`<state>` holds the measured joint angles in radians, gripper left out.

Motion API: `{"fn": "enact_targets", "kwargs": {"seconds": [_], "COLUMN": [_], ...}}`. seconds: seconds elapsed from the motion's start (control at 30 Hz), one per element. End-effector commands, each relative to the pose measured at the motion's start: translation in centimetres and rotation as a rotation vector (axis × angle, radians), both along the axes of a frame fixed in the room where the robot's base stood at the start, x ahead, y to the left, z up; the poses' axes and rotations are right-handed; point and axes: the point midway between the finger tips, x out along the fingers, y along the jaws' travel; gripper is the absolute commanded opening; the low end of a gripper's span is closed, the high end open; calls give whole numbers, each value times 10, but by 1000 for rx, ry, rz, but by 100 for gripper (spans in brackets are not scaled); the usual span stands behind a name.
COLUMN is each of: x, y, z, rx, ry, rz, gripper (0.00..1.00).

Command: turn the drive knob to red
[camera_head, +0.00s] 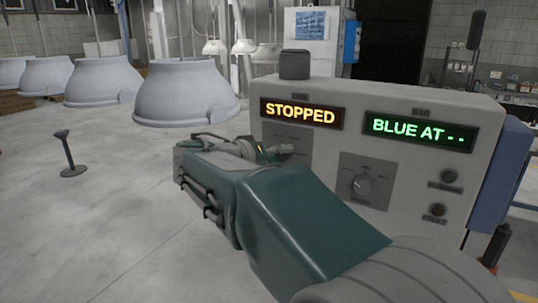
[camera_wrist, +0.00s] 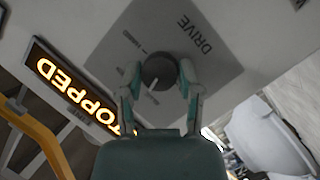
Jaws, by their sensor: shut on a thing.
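The drive knob (camera_wrist: 160,70) is a dark round knob on a grey plate (camera_wrist: 183,22) lettered DRIVE in the wrist view. My gripper (camera_wrist: 161,72) has one finger on each side of the knob and is shut on it. Small position lettering shows around the knob, but most of it is too small to read and I see no red mark. In the head view, my arm reaches to the left part of the grey control box (camera_head: 408,96) and hides the drive knob. The left display (camera_head: 303,113) reads STOPPED in orange.
The right display (camera_head: 418,131) reads BLUE AT - - in green. Several pale hoods hang at left, the nearest one (camera_head: 186,92) close to my arm. A short post (camera_head: 70,155) stands on open floor.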

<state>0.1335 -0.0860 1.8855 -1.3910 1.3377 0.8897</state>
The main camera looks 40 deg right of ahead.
Motion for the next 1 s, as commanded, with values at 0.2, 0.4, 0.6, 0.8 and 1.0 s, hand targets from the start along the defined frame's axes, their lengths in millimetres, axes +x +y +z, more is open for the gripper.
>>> {"fn": "enact_targets", "kwargs": {"seconds": [0.2,0.4,0.6,0.8,1.0], "x": [2,2,3,2,2], "y": [1,1,1,1,0], "z": [-3,-4,-6,-7,-8], "rx": [-76,-149,-222,-295,-364], "ry": [195,370,546,723,894], "rz": [5,6,7,7,8], "gripper": [0,0,0,0,0]}}
